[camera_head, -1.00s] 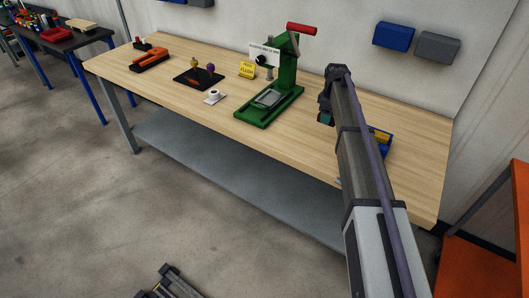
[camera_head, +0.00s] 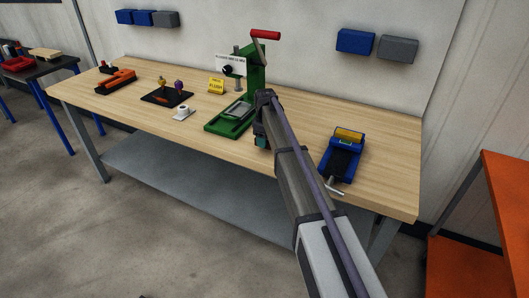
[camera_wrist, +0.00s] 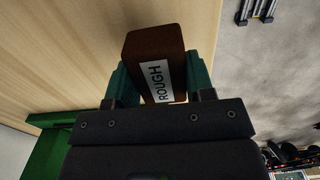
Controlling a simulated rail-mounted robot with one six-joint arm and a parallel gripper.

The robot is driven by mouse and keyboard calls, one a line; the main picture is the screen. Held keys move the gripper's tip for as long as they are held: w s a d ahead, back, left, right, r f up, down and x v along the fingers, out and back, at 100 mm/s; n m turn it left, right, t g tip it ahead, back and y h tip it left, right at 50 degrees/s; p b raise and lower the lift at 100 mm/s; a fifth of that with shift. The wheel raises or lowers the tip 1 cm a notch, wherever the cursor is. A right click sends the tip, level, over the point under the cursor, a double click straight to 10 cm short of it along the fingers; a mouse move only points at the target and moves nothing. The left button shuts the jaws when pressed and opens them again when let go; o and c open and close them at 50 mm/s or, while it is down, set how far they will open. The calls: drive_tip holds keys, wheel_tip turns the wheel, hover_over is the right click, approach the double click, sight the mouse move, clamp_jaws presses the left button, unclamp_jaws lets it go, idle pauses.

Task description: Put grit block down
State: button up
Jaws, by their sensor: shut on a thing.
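The grit block (camera_wrist: 152,48) is brown with a white label reading "ROUGH". In the wrist view it sits between the green fingers of my gripper (camera_wrist: 160,80), which is shut on it. In the head view my gripper (camera_head: 262,141) is over the workbench, just right of the green press; the block is hidden there behind my arm. The wood bench top lies beneath the block in the wrist view; I cannot tell whether they touch.
The green press (camera_head: 222,122) with a red handle stands left of my gripper. A blue vise (camera_head: 342,160) stands to the right. A white cup (camera_head: 183,112), a dark mat (camera_head: 152,97), a yellow sign (camera_head: 216,86) and an orange tool (camera_head: 115,82) are farther left. Bench top (camera_head: 300,125) is bare between press and vise.

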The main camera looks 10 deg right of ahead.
wheel_tip(320, 180, down, 4)
drive_tip(key=b, duration=0.2)
drive_tip(key=shift+r+b, duration=0.15)
drive_tip(key=shift+b, duration=0.25)
drive_tip(key=shift+r+p, duration=0.3)
drive_tip(key=shift+c, duration=0.3)
drive_tip(key=shift+f, duration=0.25)
drive_tip(key=o, duration=0.9)
wheel_tip(320, 180, up, 13)
drive_tip(key=p, duration=1.2)
drive_tip(key=shift+f, duration=0.1)
drive_tip(key=s+m, duration=1)
drive_tip(key=s, duration=2.9)
drive_tip(key=shift+f, duration=0.15)
drive_tip(key=shift+w+f+b, duration=0.1)
drive_tip(key=shift+f+b, duration=0.25)
